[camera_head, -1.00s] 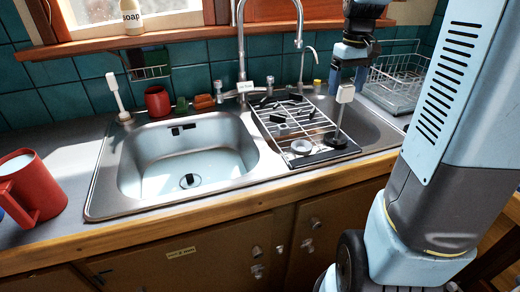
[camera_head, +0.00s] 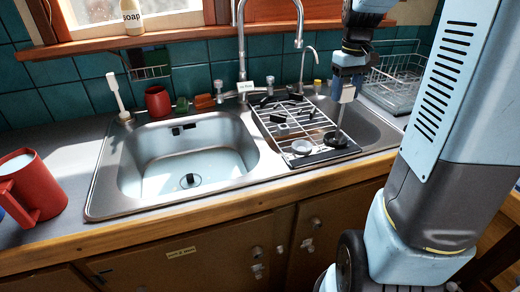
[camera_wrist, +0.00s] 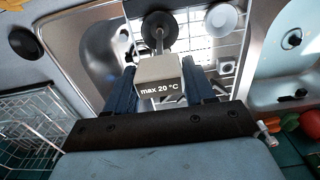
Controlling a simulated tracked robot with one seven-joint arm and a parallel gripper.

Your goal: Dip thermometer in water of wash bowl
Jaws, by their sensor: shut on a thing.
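My gripper (camera_wrist: 160,88) is shut on this head, with one finger on each side. In the head view, my gripper (camera_head: 347,92) points down over the right part of the sink, and the stem (camera_head: 340,118) hangs or stands below it, upright. The foot (camera_head: 335,139) is at the wire rack; I cannot tell whether it touches. The left sink basin (camera_head: 135,172) looks like the wash bowl, with a pale bluish bottom and a dark drain.
A tall tap (camera_head: 241,50) stands behind the sink. A red mug (camera_head: 40,185) is at left, a red cup (camera_head: 157,100) at the back. A dish rack (camera_head: 395,80) is at right.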

